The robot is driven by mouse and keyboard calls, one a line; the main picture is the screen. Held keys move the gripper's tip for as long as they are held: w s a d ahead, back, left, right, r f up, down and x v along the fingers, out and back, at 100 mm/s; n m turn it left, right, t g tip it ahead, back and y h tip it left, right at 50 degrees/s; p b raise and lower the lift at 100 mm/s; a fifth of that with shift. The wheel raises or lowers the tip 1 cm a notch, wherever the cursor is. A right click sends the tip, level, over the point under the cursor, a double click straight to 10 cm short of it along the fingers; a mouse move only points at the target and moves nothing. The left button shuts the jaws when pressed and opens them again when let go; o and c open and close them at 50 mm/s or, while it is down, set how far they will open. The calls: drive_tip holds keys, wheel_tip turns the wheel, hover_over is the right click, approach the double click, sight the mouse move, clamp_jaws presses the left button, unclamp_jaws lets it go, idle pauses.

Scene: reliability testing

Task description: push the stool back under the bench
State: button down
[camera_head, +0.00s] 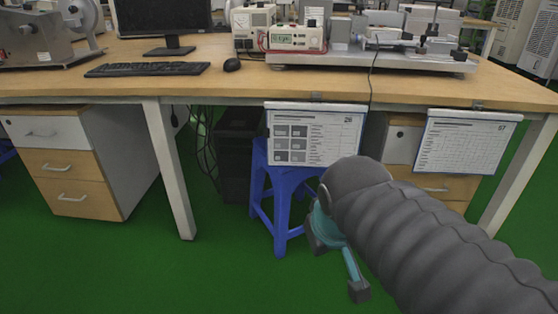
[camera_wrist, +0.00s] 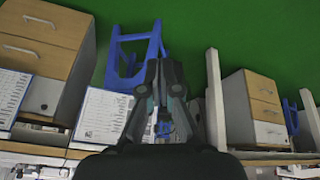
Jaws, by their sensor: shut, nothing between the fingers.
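The blue stool (camera_head: 283,212) stands upright on the green floor at the bench's front, in the gap between two drawer units. Its top is partly hidden behind a hanging sheet, and my arm is close to its right side in the head view. The stool also shows in the wrist view (camera_wrist: 128,62), which is upside down, with its legs beside my gripper. The wooden-topped bench (camera_head: 215,82) has white legs. My gripper (camera_wrist: 162,72) is shut and empty, close to the stool; I cannot tell whether they touch.
Drawer units (camera_head: 75,160) stand under the bench at left and right. A dark computer case (camera_head: 236,150) and cables are behind the stool's left side. Printed sheets (camera_head: 316,135) hang from the bench edge. Instruments and a monitor stand on top. Green floor in front is clear.

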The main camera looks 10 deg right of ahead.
drive_tip(key=w+d+f+n+g+h+p, duration=0.15)
drive_tip(key=w+n+h, duration=0.4)
drive_tip(key=w, duration=0.95)
drive_tip(key=w+a+n+g+h+p, duration=0.15)
drive_tip(key=w+n+h, duration=0.35)
drive_tip(key=w, duration=1.1)
drive_tip(key=w+a+f+n+t+h+p, duration=0.2)
drive_tip(key=w+a+f+n+t, duration=0.1)
drive_tip(key=w+a+f+n, duration=0.45)
drive_tip(key=w+a+f+n+t+h+p, duration=0.1)
drive_tip(key=w+a+f+n+t+h, duration=0.3)
drive_tip(key=w+f, duration=0.55)
drive_tip(key=w+d+y+p, duration=0.1)
drive_tip(key=w+d, duration=0.5)
drive_tip(key=d, duration=0.5)
drive_tip(key=shift+f+g, duration=0.3)
drive_tip(key=shift+w+f, duration=0.1)
